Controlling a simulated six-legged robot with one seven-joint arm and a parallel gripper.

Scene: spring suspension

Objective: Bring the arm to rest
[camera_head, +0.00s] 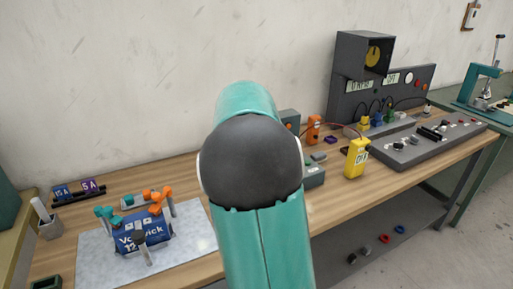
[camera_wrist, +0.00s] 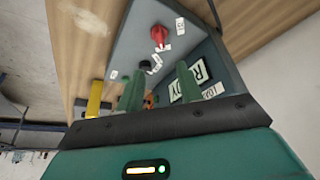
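My arm (camera_head: 255,165) rises in the middle of the head view, teal with a large dark round joint. It hides the centre of the workbench, and my gripper does not show there. In the wrist view my gripper (camera_wrist: 160,88) has two green fingers standing apart, with a gap between them. I see nothing held in the gap; a small orange thing shows beyond it. A grey box (camera_wrist: 140,48) with a red knob, white labels and a "READY" display lies beyond the fingers, tilted in the picture. I cannot tell whether the fingers touch it.
The wooden workbench (camera_head: 330,195) carries a blue block (camera_head: 145,232) among clamps on a grey plate at left. A yellow meter (camera_head: 356,158), a grey control panel (camera_head: 430,145) and a dark upright unit (camera_head: 362,65) stand at right. Bare wood lies at the front right.

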